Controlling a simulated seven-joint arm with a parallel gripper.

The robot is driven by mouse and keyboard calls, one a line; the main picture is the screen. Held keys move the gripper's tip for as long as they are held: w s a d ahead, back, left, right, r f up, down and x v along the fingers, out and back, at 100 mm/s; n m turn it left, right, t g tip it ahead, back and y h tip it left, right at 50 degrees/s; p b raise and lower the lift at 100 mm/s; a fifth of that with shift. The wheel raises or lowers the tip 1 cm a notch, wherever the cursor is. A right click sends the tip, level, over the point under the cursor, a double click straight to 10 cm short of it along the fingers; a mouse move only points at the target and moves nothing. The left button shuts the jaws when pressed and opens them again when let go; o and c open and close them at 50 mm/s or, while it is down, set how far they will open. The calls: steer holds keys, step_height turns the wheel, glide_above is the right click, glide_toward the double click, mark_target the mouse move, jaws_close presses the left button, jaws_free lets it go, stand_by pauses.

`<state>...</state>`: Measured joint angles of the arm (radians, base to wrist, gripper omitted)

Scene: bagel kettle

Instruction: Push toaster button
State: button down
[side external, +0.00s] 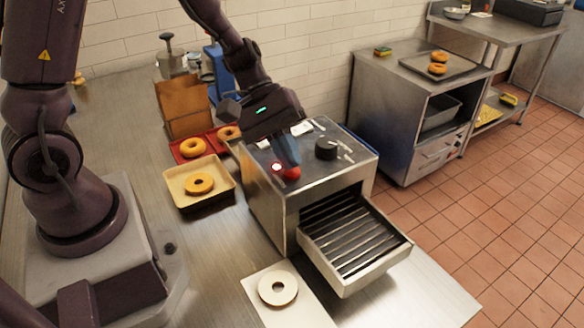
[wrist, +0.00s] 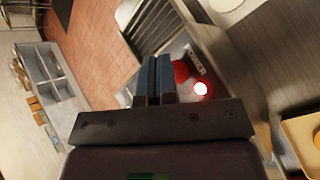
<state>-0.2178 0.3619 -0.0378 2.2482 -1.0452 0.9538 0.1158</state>
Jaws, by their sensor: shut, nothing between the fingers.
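The toaster (side external: 268,205) is a steel box on the counter with a pulled-out slatted tray (side external: 352,243) at its front. A red button (side external: 291,173) sits on its top near the front edge, and a glowing red-white light (side external: 277,167) is just left of it. My gripper (side external: 289,166) is shut and empty, its blue fingers pointing down right at the red button. In the wrist view the closed fingers (wrist: 155,75) partly cover the red button (wrist: 181,72), and the light (wrist: 201,88) glows beside it. I cannot tell whether the fingertips touch the button.
A black knob (side external: 326,148) stands on the toaster top, right of my gripper. A tan tray (side external: 180,200) with a bagel (side external: 199,184) lies to the left. A white board (side external: 310,308) with a pale bagel (side external: 278,288) lies in front. A steel cabinet (side external: 385,128) stands behind right.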

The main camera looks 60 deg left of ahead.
steer(key=shift+f, duration=0.15)
stand_by(0.4)
steer(key=shift+f, duration=0.3)
stand_by(0.3)
steer(key=shift+r, duration=0.55)
steer(key=shift+r, duration=2.95)
